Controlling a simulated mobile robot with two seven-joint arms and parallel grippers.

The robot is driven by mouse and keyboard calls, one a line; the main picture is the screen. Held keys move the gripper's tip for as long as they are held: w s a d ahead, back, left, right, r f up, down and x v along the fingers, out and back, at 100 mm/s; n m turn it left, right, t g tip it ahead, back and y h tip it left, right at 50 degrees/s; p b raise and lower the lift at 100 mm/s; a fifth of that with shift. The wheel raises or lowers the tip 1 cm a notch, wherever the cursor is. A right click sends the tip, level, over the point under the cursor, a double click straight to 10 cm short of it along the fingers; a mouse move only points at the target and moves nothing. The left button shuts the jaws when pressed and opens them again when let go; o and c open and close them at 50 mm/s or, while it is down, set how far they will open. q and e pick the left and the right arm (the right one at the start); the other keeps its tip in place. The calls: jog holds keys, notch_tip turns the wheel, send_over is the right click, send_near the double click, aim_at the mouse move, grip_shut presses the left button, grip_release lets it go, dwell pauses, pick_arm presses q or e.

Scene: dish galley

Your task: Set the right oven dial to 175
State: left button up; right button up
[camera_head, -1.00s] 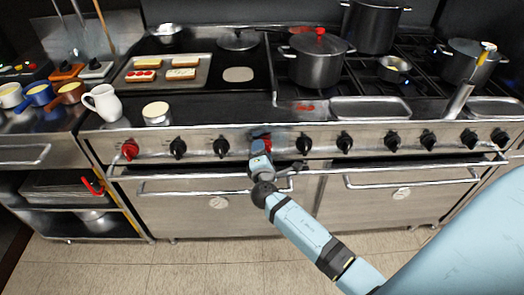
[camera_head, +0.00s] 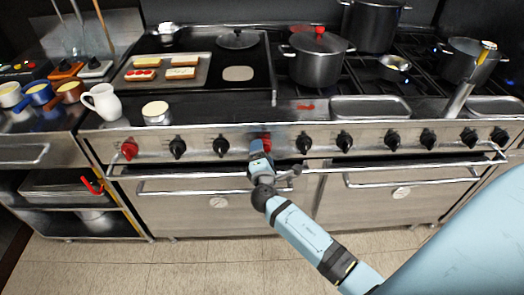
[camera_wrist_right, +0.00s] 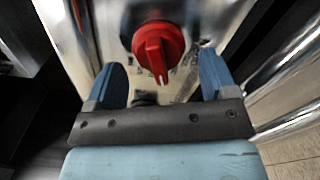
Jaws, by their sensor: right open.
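The dial's scale numbers are too blurred to read. My left gripper is not in view.
Another red dial (camera_head: 130,150) is at the panel's left end, with several black knobs (camera_head: 304,143) along the panel. Steel door handles (camera_head: 412,183) stick out below. Pots (camera_head: 316,68) and a baking tray (camera_head: 203,63) stand on the stove. The floor in front is clear.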

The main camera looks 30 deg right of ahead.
pick_arm(q)
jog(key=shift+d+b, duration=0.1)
jog(key=shift+b, duration=0.25)
pick_arm(e)
jog(key=v, duration=1.2)
jog(key=shift+s, duration=0.25)
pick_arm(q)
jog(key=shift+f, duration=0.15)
pick_arm(e)
jog(key=shift+r, duration=0.1)
